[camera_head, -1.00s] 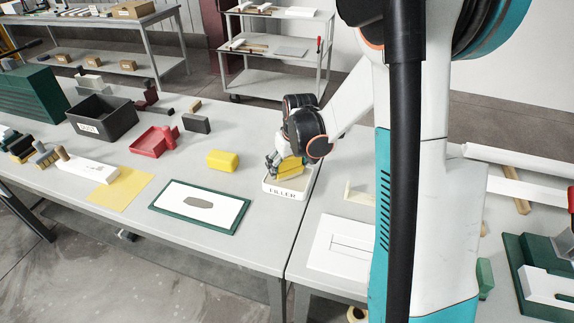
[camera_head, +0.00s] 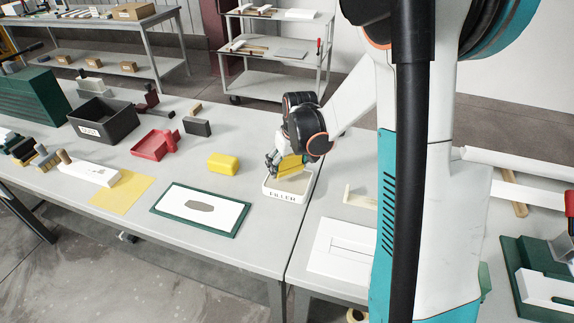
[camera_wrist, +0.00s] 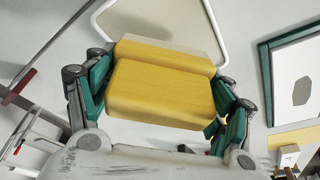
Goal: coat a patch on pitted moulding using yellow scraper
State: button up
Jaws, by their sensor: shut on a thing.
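My gripper (camera_head: 275,163) is shut on the yellow scraper (camera_head: 290,166); the scraper's wide yellow body (camera_wrist: 160,88) shows between the green fingers in the wrist view. The scraper is over the white tray marked FILLER (camera_head: 285,197), its lower edge at or just above the grey-beige filler; I cannot tell if they touch. A white panel with a dark grey, irregular patch (camera_head: 200,206), seemingly the pitted moulding, lies on a green-edged board (camera_head: 160,210) left of the tray. This panel also shows at the right of the wrist view (camera_wrist: 296,75).
A yellow block (camera_head: 223,163), a red tray (camera_head: 153,146), a dark bin (camera_head: 101,122) and a yellow sheet (camera_head: 122,190) stand on the left table. A white grooved panel (camera_head: 338,248) lies on the right table. Bare tabletop lies between the green-edged board and the filler tray.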

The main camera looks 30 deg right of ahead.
jog(key=shift+r+p, duration=1.45)
jog(key=shift+r, duration=1.05)
jog(key=shift+f, duration=0.1)
